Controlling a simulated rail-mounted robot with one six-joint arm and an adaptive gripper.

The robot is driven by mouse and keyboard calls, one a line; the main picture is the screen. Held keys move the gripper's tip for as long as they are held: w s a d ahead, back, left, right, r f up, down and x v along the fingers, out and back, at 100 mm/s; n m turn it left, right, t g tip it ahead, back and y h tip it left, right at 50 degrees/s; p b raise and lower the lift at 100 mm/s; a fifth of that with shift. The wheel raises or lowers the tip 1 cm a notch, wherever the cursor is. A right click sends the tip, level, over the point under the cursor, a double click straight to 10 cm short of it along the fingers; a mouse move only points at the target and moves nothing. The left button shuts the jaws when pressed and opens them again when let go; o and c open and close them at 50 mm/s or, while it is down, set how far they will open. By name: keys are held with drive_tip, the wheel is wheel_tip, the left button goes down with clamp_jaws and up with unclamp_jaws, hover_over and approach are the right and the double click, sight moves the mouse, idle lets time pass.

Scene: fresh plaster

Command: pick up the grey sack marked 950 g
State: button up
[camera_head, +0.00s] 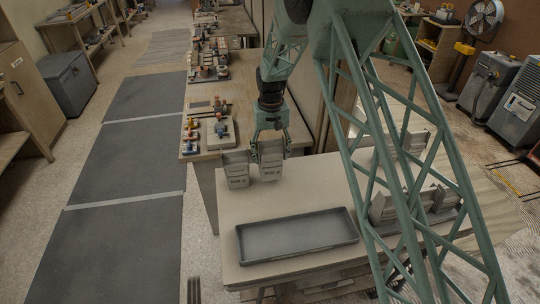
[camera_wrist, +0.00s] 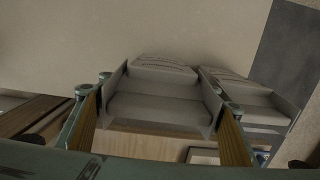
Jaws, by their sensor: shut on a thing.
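Two grey sacks stand side by side at the far left corner of the near table. My gripper (camera_head: 269,146) points down over the right-hand grey sack (camera_head: 270,168) and is shut on it, with one finger on each side. The other grey sack (camera_head: 237,172) is just left of it, outside the fingers. In the wrist view the held sack (camera_wrist: 158,105) lies between the two fingers, and the second sack (camera_wrist: 245,100) is close beside the right finger. Both sacks have printed faces, but the marks are too small to read. I cannot tell whether the held sack touches the table.
An empty dark tray (camera_head: 297,236) lies on the near table (camera_head: 232,210), in front of the sacks. More grey items (camera_head: 440,200) stand at the table's right, partly behind my arm. Another bench (camera_head: 207,145) with small coloured parts is behind to the left.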

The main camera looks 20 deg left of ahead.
drive_tip(key=s+d+r, duration=0.1)
drive_tip(key=s+d, duration=0.6)
drive_tip(key=s, duration=0.5)
drive_tip(key=shift+s+d+r+b, duration=0.15)
drive_tip(key=shift+d+r+b, duration=0.15)
drive_tip(key=shift+b, duration=0.1)
drive_tip(key=shift+s, duration=0.1)
idle(0.4)
